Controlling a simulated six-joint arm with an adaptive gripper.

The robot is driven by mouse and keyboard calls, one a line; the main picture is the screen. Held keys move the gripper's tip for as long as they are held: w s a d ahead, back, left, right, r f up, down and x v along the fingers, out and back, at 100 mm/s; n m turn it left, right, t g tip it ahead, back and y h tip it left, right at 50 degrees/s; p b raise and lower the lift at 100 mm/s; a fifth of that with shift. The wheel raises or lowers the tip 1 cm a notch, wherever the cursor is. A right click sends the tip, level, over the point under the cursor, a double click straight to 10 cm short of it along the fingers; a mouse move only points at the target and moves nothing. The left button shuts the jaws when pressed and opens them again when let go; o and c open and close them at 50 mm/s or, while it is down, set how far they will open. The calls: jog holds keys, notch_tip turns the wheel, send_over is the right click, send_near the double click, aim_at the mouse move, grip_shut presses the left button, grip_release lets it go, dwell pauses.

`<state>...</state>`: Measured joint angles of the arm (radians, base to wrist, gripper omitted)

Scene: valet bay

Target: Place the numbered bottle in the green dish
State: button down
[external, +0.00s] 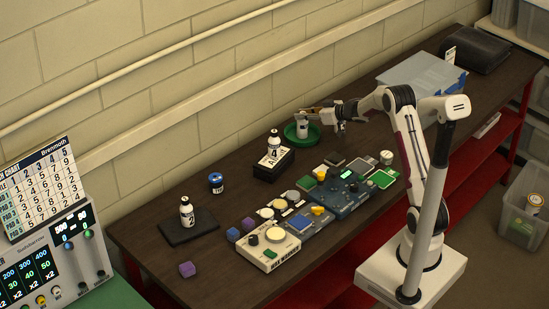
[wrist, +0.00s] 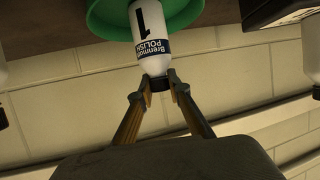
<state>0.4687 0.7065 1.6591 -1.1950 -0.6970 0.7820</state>
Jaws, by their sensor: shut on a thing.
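The numbered bottle (external: 303,131) is white with a black cap and stands upright within the green dish (external: 290,138) near the wall. In the wrist view, which is upside down, the bottle (wrist: 151,42) shows a large 1 and a "POLISH" label, with its base over the dish (wrist: 190,12). My gripper (external: 306,119) reaches in from the right at the bottle's top. In the wrist view the gripper (wrist: 160,80) is shut on the bottle's cap. I cannot tell whether the base touches the dish floor.
A bottle marked 4 (external: 273,143) stands on a black block (external: 287,166) left of the dish. Another bottle (external: 187,213) stands on a dark pad (external: 205,229). A blue jar (external: 216,183) sits between. Devices (external: 342,190) crowd the front. A clear bin (external: 420,75) is right.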

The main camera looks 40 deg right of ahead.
jog(key=shift+f, duration=0.1)
jog(key=c, duration=1.9)
grip_release()
jog(key=shift+s, duration=0.1)
jog(key=v, duration=1.2)
